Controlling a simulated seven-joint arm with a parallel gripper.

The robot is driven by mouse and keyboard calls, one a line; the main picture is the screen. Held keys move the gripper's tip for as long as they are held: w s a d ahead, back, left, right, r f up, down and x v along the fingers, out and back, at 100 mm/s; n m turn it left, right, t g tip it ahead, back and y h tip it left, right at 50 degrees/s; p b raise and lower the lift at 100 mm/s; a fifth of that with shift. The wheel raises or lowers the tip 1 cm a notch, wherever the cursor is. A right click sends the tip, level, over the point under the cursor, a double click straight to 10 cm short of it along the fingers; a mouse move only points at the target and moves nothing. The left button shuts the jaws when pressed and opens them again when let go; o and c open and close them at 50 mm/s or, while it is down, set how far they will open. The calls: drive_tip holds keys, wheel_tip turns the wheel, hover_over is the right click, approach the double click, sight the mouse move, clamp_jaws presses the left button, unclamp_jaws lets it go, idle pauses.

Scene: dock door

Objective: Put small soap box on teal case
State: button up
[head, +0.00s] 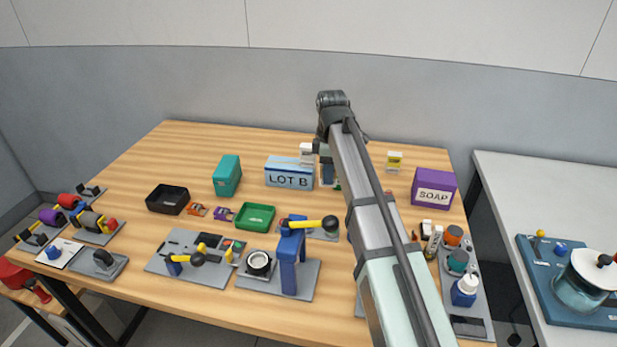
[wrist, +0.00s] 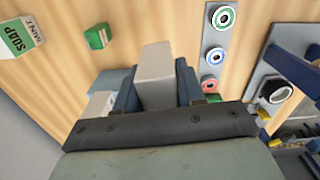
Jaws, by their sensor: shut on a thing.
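My gripper (wrist: 157,82) is shut on a pale grey-white box (wrist: 154,62), which stands between its two dark blue fingers in the wrist view. No label shows on the faces I see, so I cannot tell from print whether it is the small soap box. In the head view my gripper (head: 324,168) is above the far middle of the table, at the right end of the LOT B box, partly hidden by my arm. The teal case (head: 227,176) stands upright on the table to the left of the LOT B box, with nothing on top.
The LOT B box (head: 289,173) stands between the teal case and my gripper. A purple SOAP box (head: 433,189) and a yellow-white box (head: 394,161) stand at right. Black (head: 167,199) and green (head: 255,217) trays lie in front. A white-green SOAP MINT box (wrist: 20,36) shows in the wrist view.

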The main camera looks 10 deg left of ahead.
drive_tip(key=shift+s+a+r, duration=0.1)
drive_tip(key=shift+a+r, duration=0.1)
drive_tip(key=shift+r, duration=0.1)
drive_tip(key=s+a+n, duration=0.1)
drive_tip(key=s+a, duration=0.1)
drive_tip(key=a, duration=0.6)
wheel_tip(320, 180, up, 8)
drive_tip(key=r+m, duration=0.1)
drive_tip(key=m, duration=0.1)
hover_over(226, 165)
wheel_tip(226, 165, down, 10)
drive_tip(key=shift+f, duration=0.1)
drive_tip(key=shift+f, duration=0.15)
